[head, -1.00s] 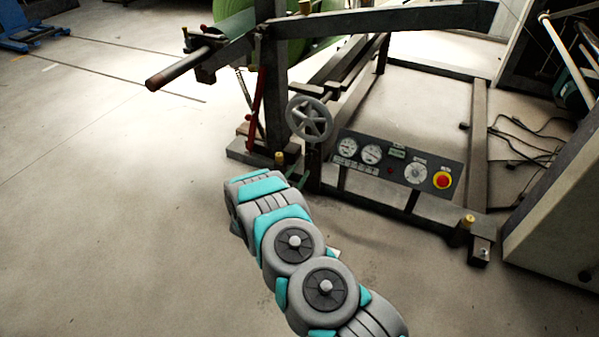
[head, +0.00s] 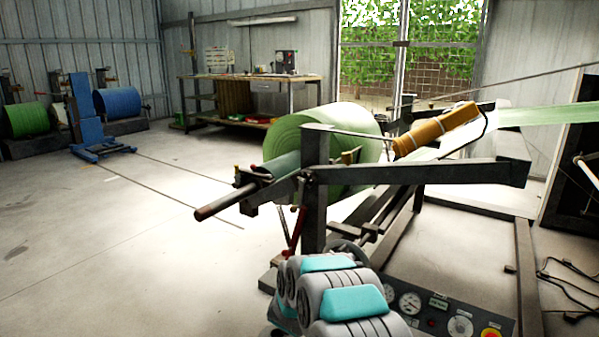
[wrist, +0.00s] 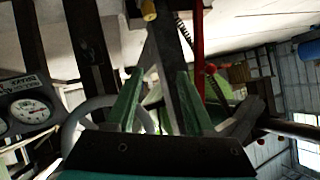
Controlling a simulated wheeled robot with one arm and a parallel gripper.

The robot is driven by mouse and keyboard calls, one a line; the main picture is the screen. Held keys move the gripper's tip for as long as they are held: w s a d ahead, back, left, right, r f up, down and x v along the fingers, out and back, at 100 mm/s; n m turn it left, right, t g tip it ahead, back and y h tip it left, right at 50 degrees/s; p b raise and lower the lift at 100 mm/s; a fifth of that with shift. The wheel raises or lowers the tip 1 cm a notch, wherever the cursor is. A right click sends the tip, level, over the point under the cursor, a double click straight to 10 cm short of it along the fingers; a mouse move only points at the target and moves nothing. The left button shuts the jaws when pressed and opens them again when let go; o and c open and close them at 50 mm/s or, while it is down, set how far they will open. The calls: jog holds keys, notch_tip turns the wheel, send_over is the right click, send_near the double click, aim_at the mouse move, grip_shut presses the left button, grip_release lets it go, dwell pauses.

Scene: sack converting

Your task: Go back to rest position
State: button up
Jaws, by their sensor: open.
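My gripper shows in the wrist view (wrist: 157,100), its two green fingers spread apart with nothing between them. The unwinding machine's dark frame, a grey handwheel (wrist: 92,112) and a gauge panel (wrist: 28,108) lie beyond and beside the fingers. In the head view my grey and teal arm rises at the bottom middle, in front of the machine's control panel (head: 440,306). The gripper itself is hidden in the head view. A large green roll (head: 330,140) sits on the machine's shaft.
An orange-brown roller (head: 436,130) lies across the machine's top. The shaft end (head: 222,206) sticks out to the left. A workbench (head: 250,80) stands at the back, a blue roll (head: 122,102) and blue lifter (head: 88,125) at far left. Cables (head: 565,280) lie at right. The left floor is clear.

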jog(key=s+a+r+n+g+y+p, duration=0.2)
jog(key=s+r+n+g+y, duration=0.35)
jog(key=s+r, duration=1.35)
jog(key=s+d+r+g+h+p, duration=0.1)
jog(key=s+d, duration=0.4)
jog(key=s, duration=0.8)
jog(key=s+d+r+g+h, duration=0.1)
jog(key=s+d+r+g, duration=0.2)
jog(key=s, duration=1)
jog(key=s+d+r+g+h+p, duration=0.1)
jog(key=s+d+g, duration=0.3)
jog(key=s, duration=1)
jog(key=d+r+n, duration=0.1)
jog(key=d, duration=0.2)
jog(key=shift+d+r+p, duration=0.25)
jog(key=shift+r+p, duration=0.05)
jog(key=shift+r, duration=0.05)
